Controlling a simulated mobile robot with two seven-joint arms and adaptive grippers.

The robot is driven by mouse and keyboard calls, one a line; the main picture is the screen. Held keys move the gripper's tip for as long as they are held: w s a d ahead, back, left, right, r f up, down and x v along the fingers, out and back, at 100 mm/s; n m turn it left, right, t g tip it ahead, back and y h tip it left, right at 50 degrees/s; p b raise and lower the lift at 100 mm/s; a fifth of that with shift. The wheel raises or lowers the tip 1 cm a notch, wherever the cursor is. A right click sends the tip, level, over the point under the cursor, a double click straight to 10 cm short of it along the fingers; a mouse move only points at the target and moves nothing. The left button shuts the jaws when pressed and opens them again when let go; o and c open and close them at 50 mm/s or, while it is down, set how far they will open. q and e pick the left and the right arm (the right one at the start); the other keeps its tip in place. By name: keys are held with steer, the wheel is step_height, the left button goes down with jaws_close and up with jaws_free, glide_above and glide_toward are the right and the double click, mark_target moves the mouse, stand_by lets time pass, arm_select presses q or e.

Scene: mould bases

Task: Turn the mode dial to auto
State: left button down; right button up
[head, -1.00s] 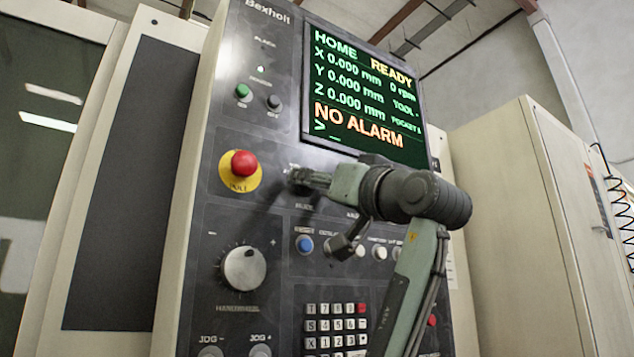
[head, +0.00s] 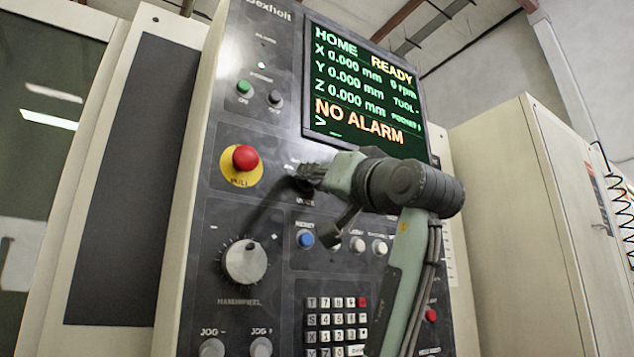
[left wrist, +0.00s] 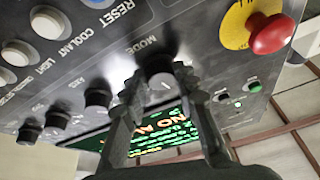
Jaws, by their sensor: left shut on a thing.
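The mode dial (left wrist: 159,72) is a dark round knob below the word MODE in the left wrist view, with a pale pointer mark partly visible. My left gripper (left wrist: 160,82) is shut on it, one finger on each side. In the head view my left gripper (head: 308,176) is against the panel, right of the red emergency stop, and hides most of the dial. The position labels around the dial are covered or too blurred to read, so I cannot tell which mode it points to. My right gripper is not in view.
The red emergency stop (head: 246,157) on its yellow ring is close to the left of the gripper. The blue reset button (head: 305,239) and the handwheel (head: 245,262) are lower down. The screen (head: 365,90) above reads HOME, READY and NO ALARM.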

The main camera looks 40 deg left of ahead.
arm_select(q)
steer(key=shift+s+a+r+m+t+h+b, duration=0.15)
steer(key=shift+m+t+h, duration=0.75)
steer(key=shift+m, duration=2.15)
steer(key=shift+s+d+r+m+t+h+b, duration=0.15)
steer(key=shift+m+t+h, duration=0.2)
steer(key=shift+m+h, duration=1.85)
steer(key=shift+s+a+r+m+t+h+b, duration=0.25)
steer(key=shift+m+t, duration=0.4)
steer(key=shift+m, duration=3.2)
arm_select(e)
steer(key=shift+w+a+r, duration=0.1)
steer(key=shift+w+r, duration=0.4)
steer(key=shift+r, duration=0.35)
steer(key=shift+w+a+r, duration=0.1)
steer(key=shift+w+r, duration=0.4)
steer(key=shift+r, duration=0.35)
arm_select(q)
steer(key=shift+w+d+f, duration=0.1)
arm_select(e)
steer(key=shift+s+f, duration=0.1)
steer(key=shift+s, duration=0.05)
arm_select(q)
steer(key=c, duration=1.2)
jaws_free()
steer(key=shift+o, duration=0.2)
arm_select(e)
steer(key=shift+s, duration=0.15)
